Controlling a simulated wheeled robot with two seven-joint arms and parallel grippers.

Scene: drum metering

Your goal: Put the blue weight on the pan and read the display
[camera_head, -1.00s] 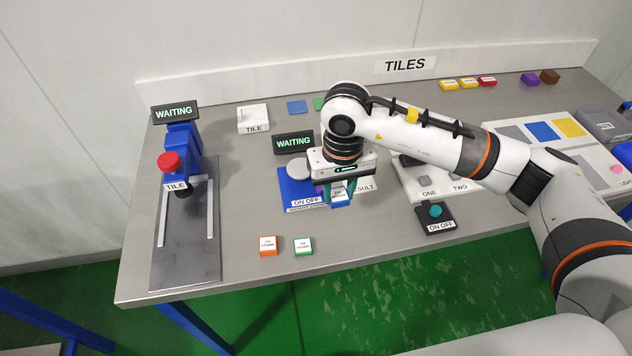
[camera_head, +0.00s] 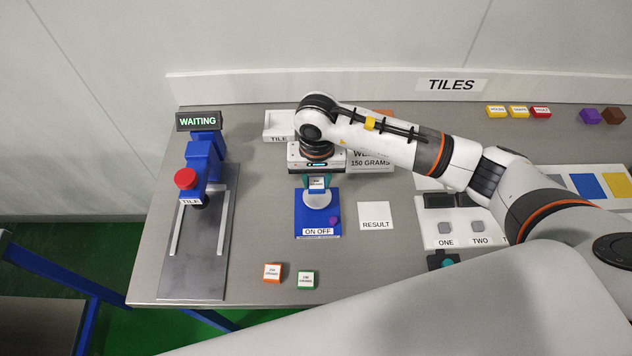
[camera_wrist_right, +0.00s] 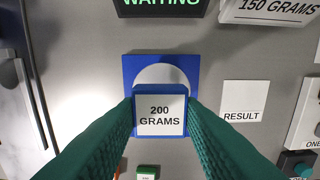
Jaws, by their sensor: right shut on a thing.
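The blue weight (camera_wrist_right: 160,112), labelled 200 GRAMS, is between the green fingers of my right gripper (camera_wrist_right: 160,125), which is shut on it. In the head view my right gripper (camera_head: 317,184) holds it at the back part of the round grey pan (camera_head: 318,200). In the right wrist view the weight covers the front part of the pan (camera_wrist_right: 160,73). I cannot tell whether it touches the pan. The scale (camera_head: 304,220) is blue, with an ON OFF label and a purple button (camera_head: 334,221). My left gripper is not in view.
Orange (camera_head: 272,272) and green (camera_head: 307,279) weights lie in front of the scale. A RESULT card (camera_head: 376,216) lies to its right. A blue press (camera_head: 203,165) with a red knob and WAITING sign stands left. A ONE/TWO panel (camera_head: 433,232) lies right.

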